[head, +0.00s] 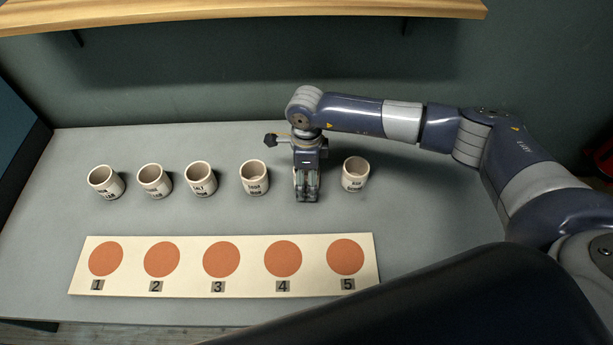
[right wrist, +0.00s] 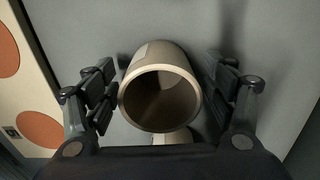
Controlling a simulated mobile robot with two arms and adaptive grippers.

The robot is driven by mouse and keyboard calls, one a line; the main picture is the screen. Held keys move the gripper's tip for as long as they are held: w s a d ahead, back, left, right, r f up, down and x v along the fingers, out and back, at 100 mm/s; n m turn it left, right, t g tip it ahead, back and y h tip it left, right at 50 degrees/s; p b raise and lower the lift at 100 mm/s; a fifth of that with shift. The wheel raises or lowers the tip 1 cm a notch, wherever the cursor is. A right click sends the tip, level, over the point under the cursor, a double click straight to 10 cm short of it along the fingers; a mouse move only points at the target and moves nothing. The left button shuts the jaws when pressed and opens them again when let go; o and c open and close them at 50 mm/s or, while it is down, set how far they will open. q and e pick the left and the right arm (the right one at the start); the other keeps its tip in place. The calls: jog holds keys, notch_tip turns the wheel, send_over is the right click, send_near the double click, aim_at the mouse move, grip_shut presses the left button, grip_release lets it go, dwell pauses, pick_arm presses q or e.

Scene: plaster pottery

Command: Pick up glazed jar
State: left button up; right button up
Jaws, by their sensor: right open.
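A cream jar (right wrist: 160,88) with an open mouth lies between the two fingers of my right gripper (right wrist: 160,110) in the right wrist view. The fingers are open on either side, apart from its walls. In the head view my right gripper (head: 307,190) points down in the row of jars, between the fourth jar (head: 254,178) and the rightmost jar (head: 355,174); it hides the jar under it. Three more jars stand to the left: one (head: 106,182), one (head: 154,181) and one (head: 200,179). Their labels are too small to read surely, so I cannot tell which is glazed. My left gripper is out of view.
A cream board (head: 190,242) with several orange circles numbered 1 to 5 lies in front of the jars, its circles empty. The grey table (head: 430,220) is clear to the right. A wooden shelf (head: 240,12) hangs above the back.

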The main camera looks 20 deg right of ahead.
jog(key=c, duration=1.2)
jog(key=shift+r, duration=0.1)
